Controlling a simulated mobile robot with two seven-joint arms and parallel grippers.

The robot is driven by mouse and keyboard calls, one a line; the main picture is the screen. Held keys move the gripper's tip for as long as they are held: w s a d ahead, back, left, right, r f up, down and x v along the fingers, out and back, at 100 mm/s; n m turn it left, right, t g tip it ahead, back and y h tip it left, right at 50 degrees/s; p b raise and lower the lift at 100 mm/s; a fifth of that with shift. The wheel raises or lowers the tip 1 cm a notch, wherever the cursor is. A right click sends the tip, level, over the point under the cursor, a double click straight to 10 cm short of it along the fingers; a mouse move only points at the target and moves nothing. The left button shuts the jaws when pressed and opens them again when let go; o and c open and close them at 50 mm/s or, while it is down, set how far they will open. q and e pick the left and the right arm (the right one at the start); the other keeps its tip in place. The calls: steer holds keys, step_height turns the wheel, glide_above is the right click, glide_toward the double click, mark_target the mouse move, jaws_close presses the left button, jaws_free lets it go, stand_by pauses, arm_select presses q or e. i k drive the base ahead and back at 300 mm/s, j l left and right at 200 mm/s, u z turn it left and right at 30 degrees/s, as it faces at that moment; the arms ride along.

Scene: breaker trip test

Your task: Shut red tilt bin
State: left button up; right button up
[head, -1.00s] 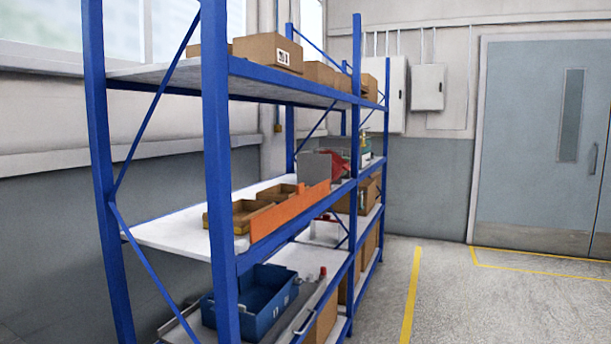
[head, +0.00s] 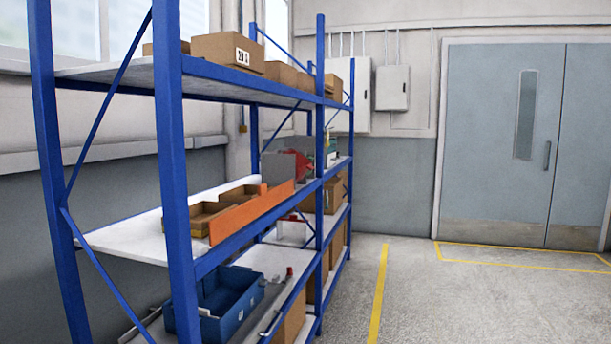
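A red bin-like part (head: 302,166) sits on the middle shelf of the blue rack, beside a grey box (head: 281,167). It is small and partly hidden by the rack's post, so I cannot tell whether it is tilted open or shut. Neither of my grippers shows in the head view.
The blue rack (head: 172,150) fills the left side. Its middle shelf holds open cardboard trays (head: 212,213) behind an orange strip (head: 250,211). A blue crate (head: 222,303) sits lower. Free floor (head: 450,305) with yellow lines lies right, before a grey double door (head: 500,140).

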mark_target(303, 164)
steer(key=i+l+u, duration=0.25)
steer(key=i+l, duration=0.25)
steer(key=i, duration=0.25)
steer(key=i+l+u, duration=0.3)
steer(key=i+l, duration=0.35)
steer(key=i+l+u, duration=0.25)
steer(key=i+l, duration=0.4)
steer(key=l, duration=0.2)
